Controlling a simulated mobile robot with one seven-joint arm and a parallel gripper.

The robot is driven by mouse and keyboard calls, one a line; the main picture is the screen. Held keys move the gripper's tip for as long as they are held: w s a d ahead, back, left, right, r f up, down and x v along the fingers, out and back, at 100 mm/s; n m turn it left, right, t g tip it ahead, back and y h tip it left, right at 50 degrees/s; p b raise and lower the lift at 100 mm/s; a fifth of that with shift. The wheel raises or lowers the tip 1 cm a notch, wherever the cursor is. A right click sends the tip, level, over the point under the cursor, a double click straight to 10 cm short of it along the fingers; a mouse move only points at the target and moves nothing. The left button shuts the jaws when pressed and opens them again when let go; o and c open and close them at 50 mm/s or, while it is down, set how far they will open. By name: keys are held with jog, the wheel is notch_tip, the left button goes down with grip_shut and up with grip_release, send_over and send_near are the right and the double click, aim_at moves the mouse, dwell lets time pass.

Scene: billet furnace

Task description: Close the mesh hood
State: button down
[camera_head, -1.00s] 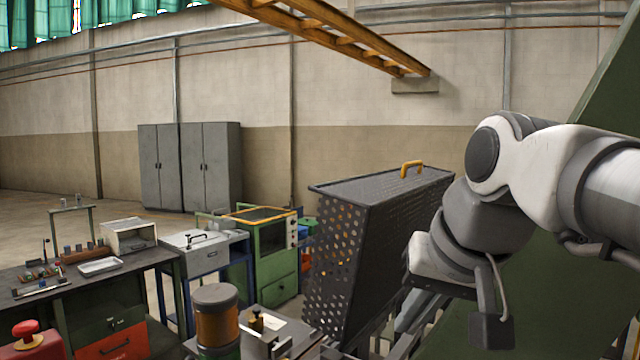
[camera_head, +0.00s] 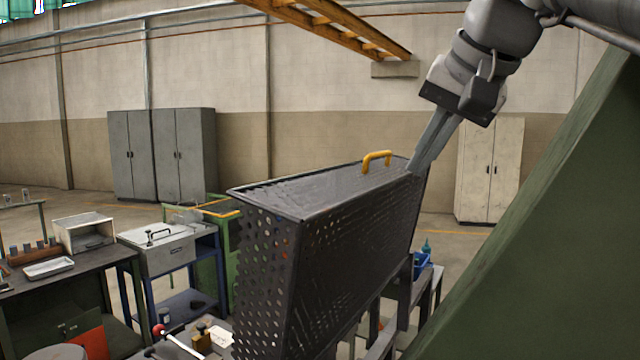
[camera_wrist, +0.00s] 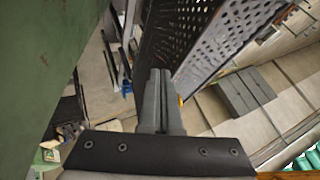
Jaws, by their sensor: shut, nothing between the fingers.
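The mesh hood (camera_head: 335,235) is a dark perforated metal box with a yellow handle (camera_head: 376,160) on its top. In the head view it stands in the middle, its top tilted slightly. My gripper (camera_head: 418,168) is shut and empty, pointing down and left. Its fingertips are at the hood's far right upper edge, right of the handle; I cannot tell whether they touch. In the wrist view the shut fingers (camera_wrist: 159,85) point at the hood's perforated panels (camera_wrist: 185,40). What lies under the hood is mostly hidden.
A large green sloped panel (camera_head: 545,230) fills the right side. Grey lockers (camera_head: 162,152) and a pale cabinet (camera_head: 490,170) stand at the back wall.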

jog(key=w+a+f, duration=0.4)
jog(key=w+f, duration=0.2)
jog(key=w, duration=0.3)
jog(key=shift+a+p, duration=0.35)
jog(key=shift+w, duration=0.1)
